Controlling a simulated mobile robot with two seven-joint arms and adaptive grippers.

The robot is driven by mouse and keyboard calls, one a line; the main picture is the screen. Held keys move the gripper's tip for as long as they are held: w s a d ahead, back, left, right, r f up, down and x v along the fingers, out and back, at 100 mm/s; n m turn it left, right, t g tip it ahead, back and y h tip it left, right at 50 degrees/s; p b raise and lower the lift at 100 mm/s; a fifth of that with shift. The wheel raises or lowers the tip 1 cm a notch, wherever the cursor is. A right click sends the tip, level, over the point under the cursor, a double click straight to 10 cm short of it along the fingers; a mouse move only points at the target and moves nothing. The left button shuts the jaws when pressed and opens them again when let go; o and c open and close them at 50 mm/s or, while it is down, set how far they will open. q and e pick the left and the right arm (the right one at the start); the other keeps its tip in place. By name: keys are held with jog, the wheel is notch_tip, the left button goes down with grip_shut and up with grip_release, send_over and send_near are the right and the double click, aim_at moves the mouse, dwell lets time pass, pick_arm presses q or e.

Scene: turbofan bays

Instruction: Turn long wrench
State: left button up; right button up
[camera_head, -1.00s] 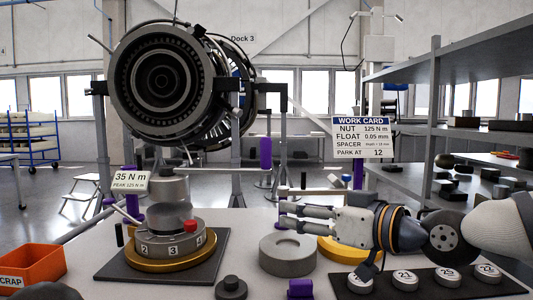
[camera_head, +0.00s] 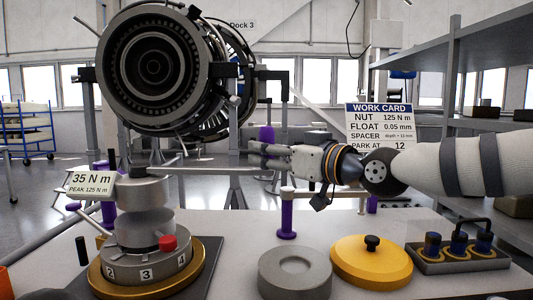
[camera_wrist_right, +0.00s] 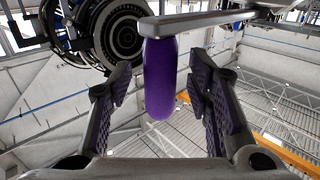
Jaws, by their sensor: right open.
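The long wrench is a grey bar (camera_head: 215,171) running right from a round head (camera_head: 145,190) above the numbered ring (camera_head: 146,262). Its purple grip (camera_head: 265,137) stands up at the bar's right end. A readout on the head shows 35 N m, peak 125 N m. My right gripper (camera_head: 262,155) is open at the grip, which rises above the fingers in the head view. In the right wrist view, the purple grip (camera_wrist_right: 160,80) lies between the two spread fingers (camera_wrist_right: 162,108), with a visible gap on both sides. My left gripper is not in view.
A grey ring (camera_head: 295,272) and a yellow disc with a black knob (camera_head: 372,262) lie on the table. A dark tray (camera_head: 460,258) holds several parts at right. A purple post (camera_head: 287,215) stands below my right wrist. The work card (camera_head: 381,128) is behind it.

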jog(key=shift+x, duration=0.8)
jog(key=shift+r, duration=0.15)
jog(key=shift+c, duration=0.2)
